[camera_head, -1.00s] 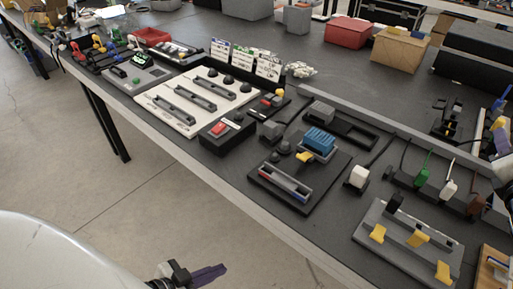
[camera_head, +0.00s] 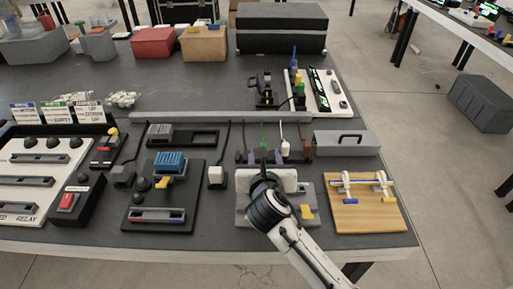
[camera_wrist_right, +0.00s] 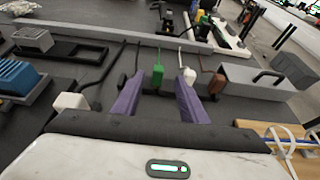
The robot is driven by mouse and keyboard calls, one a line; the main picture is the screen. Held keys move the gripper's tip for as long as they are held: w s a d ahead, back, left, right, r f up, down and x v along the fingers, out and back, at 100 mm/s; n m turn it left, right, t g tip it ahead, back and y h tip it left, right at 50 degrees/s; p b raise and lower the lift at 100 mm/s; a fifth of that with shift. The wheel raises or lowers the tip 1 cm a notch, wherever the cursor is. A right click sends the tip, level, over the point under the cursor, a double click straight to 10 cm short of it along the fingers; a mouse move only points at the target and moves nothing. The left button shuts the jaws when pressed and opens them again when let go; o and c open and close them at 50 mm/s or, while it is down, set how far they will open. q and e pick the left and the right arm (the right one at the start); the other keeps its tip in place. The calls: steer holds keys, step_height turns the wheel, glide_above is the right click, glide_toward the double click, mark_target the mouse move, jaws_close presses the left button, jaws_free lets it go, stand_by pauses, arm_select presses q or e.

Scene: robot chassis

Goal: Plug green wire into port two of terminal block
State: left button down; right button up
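The green wire's plug (camera_head: 263,142) stands at the back of the terminal area, and in the right wrist view it (camera_wrist_right: 158,76) sits between my purple fingers. My right gripper (camera_wrist_right: 157,97) is open, with a gap visible on both sides of the plug. In the head view my right gripper (camera_head: 265,156) reaches over the grey terminal block (camera_head: 243,212), and my arm hides much of it. One yellow lever (camera_head: 307,212) shows at the block's right; the ports are hidden. My left gripper is out of view.
A white plug (camera_wrist_right: 189,76) is close behind my right finger, with a brown plug (camera_wrist_right: 216,83) further right. A white plug (camera_head: 216,176) stands left of the block. A wooden board with clamps (camera_head: 362,214) and a grey handled box (camera_head: 345,143) are at the right.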

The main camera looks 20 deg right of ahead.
mark_target(263, 144)
steer(key=b+x, duration=0.1)
steer(key=x, duration=0.6)
steer(key=shift+w, duration=0.45)
steer(key=shift+c, duration=0.3)
jaws_close()
